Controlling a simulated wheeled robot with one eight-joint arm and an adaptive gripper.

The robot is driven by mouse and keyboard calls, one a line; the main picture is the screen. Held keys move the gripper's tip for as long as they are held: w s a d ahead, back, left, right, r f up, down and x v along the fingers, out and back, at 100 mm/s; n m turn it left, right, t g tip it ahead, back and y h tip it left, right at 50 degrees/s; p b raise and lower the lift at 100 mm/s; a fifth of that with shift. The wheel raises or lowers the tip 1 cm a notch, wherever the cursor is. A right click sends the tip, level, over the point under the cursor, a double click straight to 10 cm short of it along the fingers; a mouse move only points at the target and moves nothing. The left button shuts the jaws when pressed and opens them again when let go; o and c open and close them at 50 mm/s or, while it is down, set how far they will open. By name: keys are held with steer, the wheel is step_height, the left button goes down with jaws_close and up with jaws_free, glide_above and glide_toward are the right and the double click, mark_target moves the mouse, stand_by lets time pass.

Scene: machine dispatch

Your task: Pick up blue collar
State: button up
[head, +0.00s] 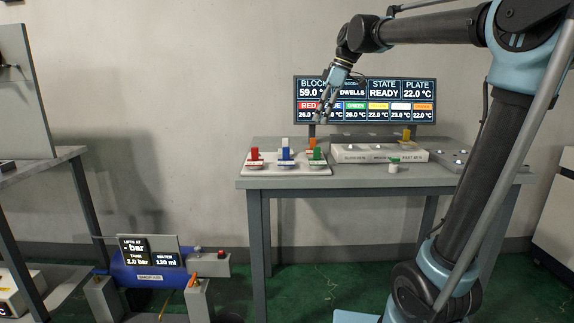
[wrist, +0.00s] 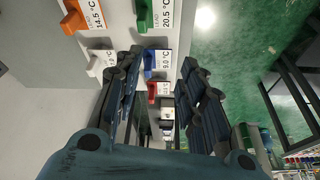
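Several coloured collars stand on a white plate on the grey bench. The blue collar (head: 285,154) is upright between a red collar (head: 254,154) and a green collar (head: 317,154). In the wrist view the blue collar (wrist: 148,63) shows near the fingertips, next to its label card. My gripper (head: 325,103) hangs above and to the right of the blue collar in the head view, in front of the display. In the wrist view my gripper (wrist: 162,66) has its fingers spread, with nothing held between them.
An orange collar (head: 312,144) stands behind the green one. A white box (head: 380,153) with labels is to the right, with a small green-topped piece (head: 394,163) in front. A blue tank unit (head: 150,275) is on the floor.

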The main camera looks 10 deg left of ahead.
steer(key=w+a+r+n, duration=0.2)
steer(key=a+r+n, duration=0.1)
steer(key=a, duration=0.3)
glide_above(286, 148)
steer(key=w+d, duration=0.1)
steer(key=d, duration=0.1)
steer(key=shift+g, duration=0.4)
steer(key=f, duration=1)
steer(key=shift+a+f, duration=0.2)
steer(key=shift+f, duration=0.05)
steer(key=shift+w+x, duration=0.15)
steer(key=shift+x, duration=1.2)
steer(key=shift+w+x, duration=0.15)
steer(key=shift+x, duration=1.25)
steer(key=shift+c, duration=0.3)
jaws_close()
